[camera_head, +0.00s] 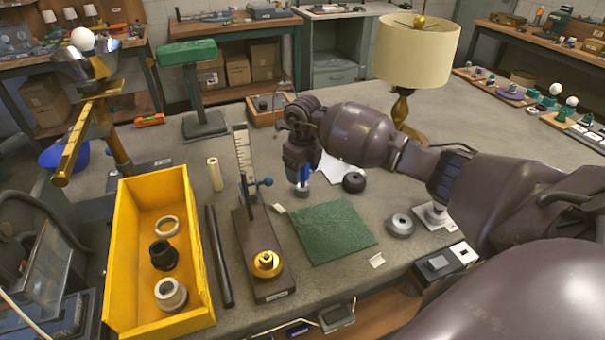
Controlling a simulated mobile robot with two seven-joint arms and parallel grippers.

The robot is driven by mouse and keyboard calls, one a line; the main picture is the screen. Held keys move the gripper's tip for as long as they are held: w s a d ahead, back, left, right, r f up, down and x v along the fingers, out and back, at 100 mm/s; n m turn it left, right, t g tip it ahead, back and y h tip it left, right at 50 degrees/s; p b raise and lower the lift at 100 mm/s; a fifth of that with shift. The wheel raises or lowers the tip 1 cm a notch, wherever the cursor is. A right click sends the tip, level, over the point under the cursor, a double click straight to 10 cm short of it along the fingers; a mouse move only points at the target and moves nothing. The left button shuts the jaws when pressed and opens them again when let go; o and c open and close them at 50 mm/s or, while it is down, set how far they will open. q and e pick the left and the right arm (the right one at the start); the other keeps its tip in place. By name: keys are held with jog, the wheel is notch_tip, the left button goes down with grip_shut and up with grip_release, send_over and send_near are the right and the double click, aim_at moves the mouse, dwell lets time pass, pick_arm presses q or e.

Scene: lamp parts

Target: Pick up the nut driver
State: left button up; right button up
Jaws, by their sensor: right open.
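My right arm comes in from the right, and its gripper (299,165) points down over the middle of the bench. The gripper is open. A blue upright part, which looks like the handle of the nut driver (305,174), shows at the fingertips, with a round grey piece beneath it on the bench. The fingers hide much of it, and I cannot tell whether they touch it. My left gripper is not in view.
A yellow tray (121,255) with rings stands at left, beside a black rod (218,257) and a scaled stand (245,240). A green mat (333,232) lies in front of my gripper. A black ring (354,182), a grey ring (400,225) and a lamp (415,50) stand nearby.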

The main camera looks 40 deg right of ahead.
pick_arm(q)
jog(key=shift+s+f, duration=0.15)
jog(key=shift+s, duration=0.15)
pick_arm(e)
jog(key=shift+f, duration=0.1)
